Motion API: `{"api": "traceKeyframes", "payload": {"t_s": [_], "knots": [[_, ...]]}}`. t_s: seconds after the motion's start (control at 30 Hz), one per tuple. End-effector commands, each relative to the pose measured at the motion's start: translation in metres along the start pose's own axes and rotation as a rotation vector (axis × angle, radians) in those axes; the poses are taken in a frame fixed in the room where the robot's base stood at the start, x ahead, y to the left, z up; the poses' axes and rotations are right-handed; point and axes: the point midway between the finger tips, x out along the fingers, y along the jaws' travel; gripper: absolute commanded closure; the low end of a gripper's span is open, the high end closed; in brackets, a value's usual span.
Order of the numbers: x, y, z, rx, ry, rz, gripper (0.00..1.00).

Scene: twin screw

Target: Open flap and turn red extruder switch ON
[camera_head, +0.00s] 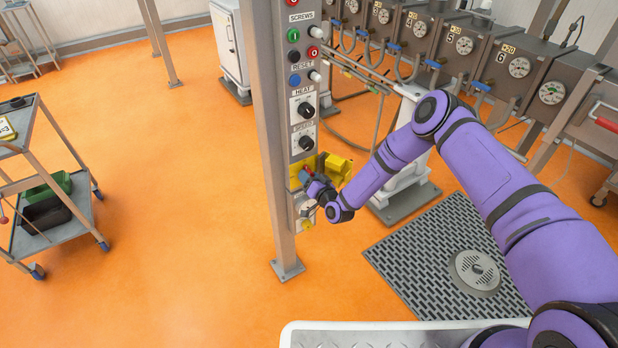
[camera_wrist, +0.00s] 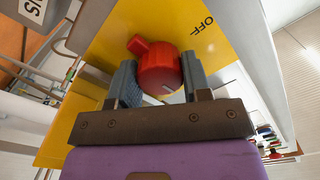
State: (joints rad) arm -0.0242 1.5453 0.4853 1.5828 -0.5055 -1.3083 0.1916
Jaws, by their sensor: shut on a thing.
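The red extruder switch (camera_wrist: 158,68) sits on a yellow plate (camera_wrist: 200,30) in the wrist view, with the word OFF printed on the plate to its upper right. My gripper (camera_wrist: 160,85) has one finger on each side of the red knob and is shut on it. In the head view my gripper (camera_head: 314,188) is at the lower part of the control post, in front of the yellow panel (camera_head: 337,168). The knob is mostly hidden by my gripper there. I cannot tell the flap apart from the yellow panel with certainty.
Above the switch, the control post (camera_head: 267,110) carries the heat knob (camera_head: 305,109), another knob and several buttons. A grey cart (camera_head: 75,215) stands at the left. Machine units with gauges (camera_head: 465,45) line the back right.

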Motion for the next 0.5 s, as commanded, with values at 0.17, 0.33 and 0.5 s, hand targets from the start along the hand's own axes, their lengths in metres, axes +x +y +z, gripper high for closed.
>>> {"api": "traceKeyframes", "payload": {"t_s": [0.17, 0.33, 0.5], "knots": [[-0.0023, 0.0009, 0.0034, 0.004, -0.007, 0.003, 0.44], [-0.0014, 0.0005, 0.0021, 0.002, -0.004, 0.002, 0.31], [-0.0015, 0.0003, 0.0014, 0.001, -0.003, 0.001, 0.31]]}}
